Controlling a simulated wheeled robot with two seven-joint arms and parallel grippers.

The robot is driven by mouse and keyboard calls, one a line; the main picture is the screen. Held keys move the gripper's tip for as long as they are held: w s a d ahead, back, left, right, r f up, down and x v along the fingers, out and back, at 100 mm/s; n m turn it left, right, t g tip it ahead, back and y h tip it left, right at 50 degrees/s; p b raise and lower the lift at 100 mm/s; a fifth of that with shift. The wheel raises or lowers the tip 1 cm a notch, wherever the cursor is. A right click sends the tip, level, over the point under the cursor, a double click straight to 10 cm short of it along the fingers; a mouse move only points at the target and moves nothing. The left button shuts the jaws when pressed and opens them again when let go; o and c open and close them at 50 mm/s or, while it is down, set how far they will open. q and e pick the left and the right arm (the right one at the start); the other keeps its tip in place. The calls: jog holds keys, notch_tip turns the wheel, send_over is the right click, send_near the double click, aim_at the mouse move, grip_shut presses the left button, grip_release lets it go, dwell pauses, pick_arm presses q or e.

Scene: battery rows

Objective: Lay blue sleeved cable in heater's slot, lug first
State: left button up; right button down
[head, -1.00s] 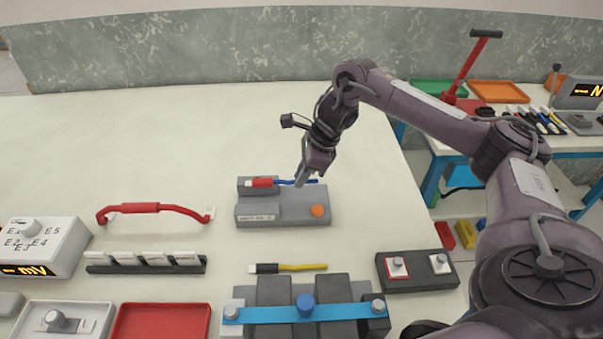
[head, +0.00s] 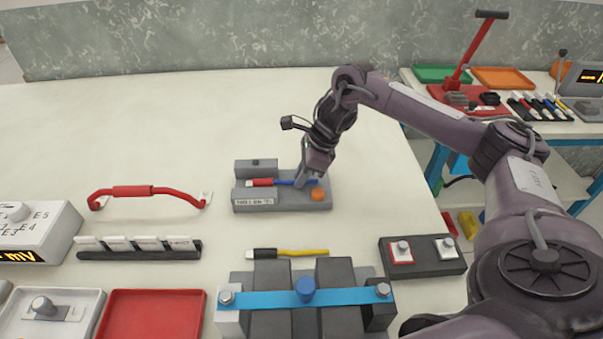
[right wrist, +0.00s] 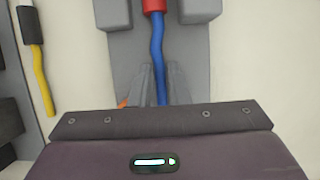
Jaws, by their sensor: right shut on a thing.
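The heater (head: 318,205) is a grey base with an orange button, a front label and raised blocks at its left. The blue cable (head: 283,182) has a red sleeve and a pale lug end pointing left. My right gripper (head: 304,180) is shut on its blue part, over the heater's right half. In the right wrist view, the blue cable (right wrist: 157,48) runs from between the fingers (right wrist: 152,85) to the red sleeve (right wrist: 153,5), which lies between two grey blocks. I cannot tell whether it touches the slot floor. The lug is outside the wrist view. My left gripper is not in view.
A yellow cable with a black sleeve (head: 290,253) lies in front of the heater, before a clamp with a blue bar (head: 260,304). A red handle (head: 140,191) and a row of white-topped blocks (head: 140,246) lie left. The table behind the heater is clear.

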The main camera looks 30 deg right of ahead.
jog(key=c, duration=1.3)
grip_release()
jog(key=v, duration=0.7)
jog(key=shift+r+p, duration=0.1)
jog(key=shift+p, duration=0.3)
jog(key=shift+d+r, duration=0.1)
jog(key=shift+r, duration=0.3)
